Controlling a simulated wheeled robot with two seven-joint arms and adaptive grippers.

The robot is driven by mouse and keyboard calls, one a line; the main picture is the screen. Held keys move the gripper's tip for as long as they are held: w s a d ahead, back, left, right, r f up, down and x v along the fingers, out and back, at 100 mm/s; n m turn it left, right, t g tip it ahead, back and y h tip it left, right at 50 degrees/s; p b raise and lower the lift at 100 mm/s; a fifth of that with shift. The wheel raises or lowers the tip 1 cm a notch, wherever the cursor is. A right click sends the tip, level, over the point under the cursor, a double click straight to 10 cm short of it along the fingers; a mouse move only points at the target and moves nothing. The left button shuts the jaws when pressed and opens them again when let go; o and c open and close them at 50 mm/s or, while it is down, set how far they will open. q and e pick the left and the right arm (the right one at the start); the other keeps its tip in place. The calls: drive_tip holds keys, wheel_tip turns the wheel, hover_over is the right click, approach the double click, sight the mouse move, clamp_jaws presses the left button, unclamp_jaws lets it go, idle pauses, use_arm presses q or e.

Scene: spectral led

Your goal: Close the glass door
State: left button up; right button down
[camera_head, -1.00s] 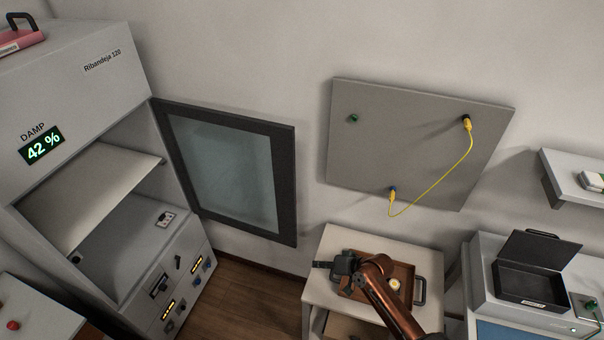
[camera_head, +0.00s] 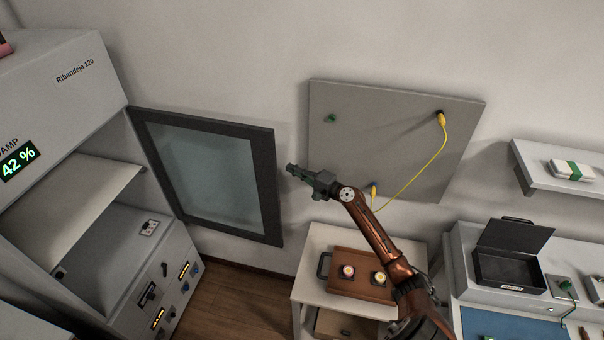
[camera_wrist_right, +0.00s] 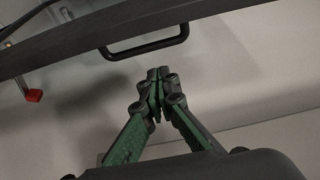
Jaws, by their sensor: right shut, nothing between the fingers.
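The glass door (camera_head: 205,172), a pale pane in a dark frame, stands swung open to the right of the open cabinet (camera_head: 95,150) labelled Ribandeja 120. My right gripper (camera_head: 290,168) is shut and empty, just right of the door's free edge in the head view. I see no clear contact. In the right wrist view the shut fingertips (camera_wrist_right: 155,78) point at a black bar handle (camera_wrist_right: 150,48) beside a long dark bar (camera_wrist_right: 110,36), which looks like the door frame. A small gap seems to separate fingertips and handle. My left gripper is out of view.
A wall panel (camera_head: 330,160) with a yellow cable (camera_head: 435,160) hangs behind my right arm. Below are a brown tray (camera_head: 345,284) on a white stand and, further right, an open black box (camera_head: 512,268). A red-tipped part (camera_wrist_right: 33,96) shows in the wrist view.

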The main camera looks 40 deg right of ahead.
drive_tip(key=a+p, duration=0.3)
drive_tip(key=a, duration=0.1)
idle(0.3)
drive_tip(key=shift+a, duration=0.1)
